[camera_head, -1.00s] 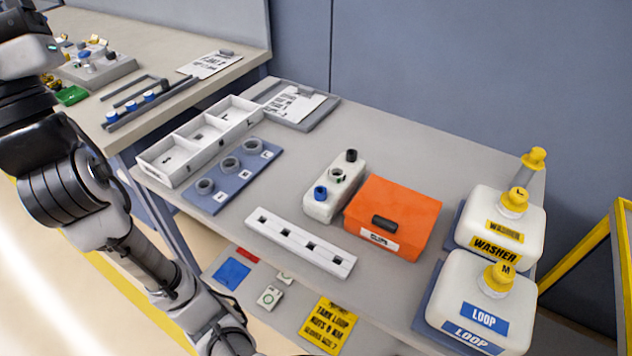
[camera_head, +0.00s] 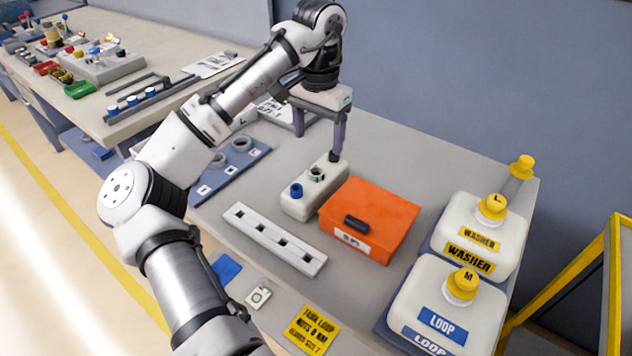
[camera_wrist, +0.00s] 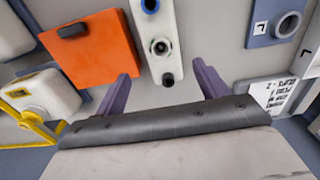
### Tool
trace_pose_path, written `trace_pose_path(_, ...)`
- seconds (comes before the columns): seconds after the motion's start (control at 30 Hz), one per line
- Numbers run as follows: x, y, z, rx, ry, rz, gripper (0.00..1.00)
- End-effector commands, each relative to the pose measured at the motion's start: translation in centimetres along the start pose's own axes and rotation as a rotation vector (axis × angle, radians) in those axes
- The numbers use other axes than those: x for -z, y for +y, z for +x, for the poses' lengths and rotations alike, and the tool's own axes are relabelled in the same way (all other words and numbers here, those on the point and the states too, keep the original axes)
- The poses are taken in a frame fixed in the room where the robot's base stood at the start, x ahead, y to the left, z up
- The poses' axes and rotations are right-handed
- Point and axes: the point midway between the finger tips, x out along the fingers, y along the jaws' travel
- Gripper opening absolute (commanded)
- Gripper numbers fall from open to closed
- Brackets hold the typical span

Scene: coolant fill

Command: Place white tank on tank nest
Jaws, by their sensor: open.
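The white tank (camera_head: 299,207) is a small oblong body lying on the table beside the orange box. It has a blue cap, a grey ringed opening in the middle and a black cap at its far end. My gripper (camera_head: 317,146) is open above the tank's far end, with one finger in front of the black cap in the head view. In the wrist view the tank (camera_wrist: 152,22) reaches in from the top, and its black-capped end lies between the spread fingers of my gripper (camera_wrist: 163,84). No thing is clearly recognisable as the tank nest.
An orange box (camera_head: 385,208) stands right of the tank. A white block with square holes (camera_head: 262,231) lies in front. A blue plate with grey rings (camera_head: 218,181) is at left. Large washer (camera_head: 450,215) and loop (camera_head: 405,285) jugs stand at right.

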Motion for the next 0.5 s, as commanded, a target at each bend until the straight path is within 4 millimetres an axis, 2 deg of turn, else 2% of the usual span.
trace_pose_path(0.1,0.0,0.1,2.5,-0.006,0.001,0.002,0.73)
trace_pose_path(0.3,0.1,0.1,5.9,-0.003,0.004,0.001,0.73)
trace_pose_path(0.5,0.0,0.0,7.4,0.000,0.006,0.001,0.73)
